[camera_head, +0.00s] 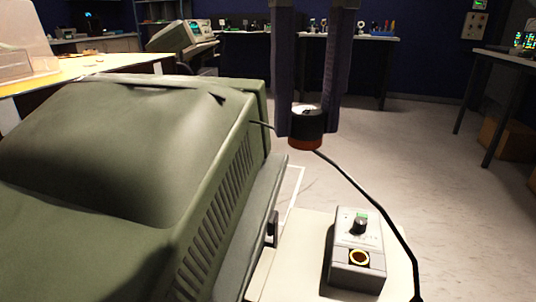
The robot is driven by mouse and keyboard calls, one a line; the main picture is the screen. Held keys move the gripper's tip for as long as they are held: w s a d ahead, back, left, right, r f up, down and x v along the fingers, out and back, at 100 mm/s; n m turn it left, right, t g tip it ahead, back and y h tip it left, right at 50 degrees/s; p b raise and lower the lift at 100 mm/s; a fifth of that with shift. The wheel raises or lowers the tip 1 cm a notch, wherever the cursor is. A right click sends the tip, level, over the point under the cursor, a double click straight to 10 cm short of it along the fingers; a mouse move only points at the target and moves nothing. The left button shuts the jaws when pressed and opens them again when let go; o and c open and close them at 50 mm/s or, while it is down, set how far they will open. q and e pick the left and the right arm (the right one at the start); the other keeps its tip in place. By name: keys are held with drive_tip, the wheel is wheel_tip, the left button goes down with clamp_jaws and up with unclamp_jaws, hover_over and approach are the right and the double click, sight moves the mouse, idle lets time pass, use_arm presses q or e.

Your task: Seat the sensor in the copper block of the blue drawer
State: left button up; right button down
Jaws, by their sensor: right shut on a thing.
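My right gripper (308,131) comes down from the top centre, its two dark fingers closed on the sides of a short black cylinder with an orange-red lower band, which looks like the sensor (306,126). It is held in the air beside the green cover's right end. A black cable (362,190) runs from it down to the lower right. I see no blue drawer or copper block. My left gripper is not in view.
A large olive-green hood (110,160) with side vents fills the left. The pale surface (290,265) under the grey box is narrow. Open floor (420,160) lies to the right. Benches (345,38) with equipment stand at the back and right.

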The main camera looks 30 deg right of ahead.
drive_tip(key=b, duration=0.5)
hover_over(294, 287)
wheel_tip(294, 287, down, 16)
drive_tip(key=shift+r, duration=0.25)
drive_tip(key=shift+f+b, duration=0.3)
drive_tip(key=shift+f, duration=2.2)
drive_tip(key=shift+f+b, duration=0.2)
drive_tip(key=shift+b, duration=0.1)
drive_tip(key=c, duration=0.5)
unclamp_jaws()
drive_tip(key=shift+r, duration=0.1)
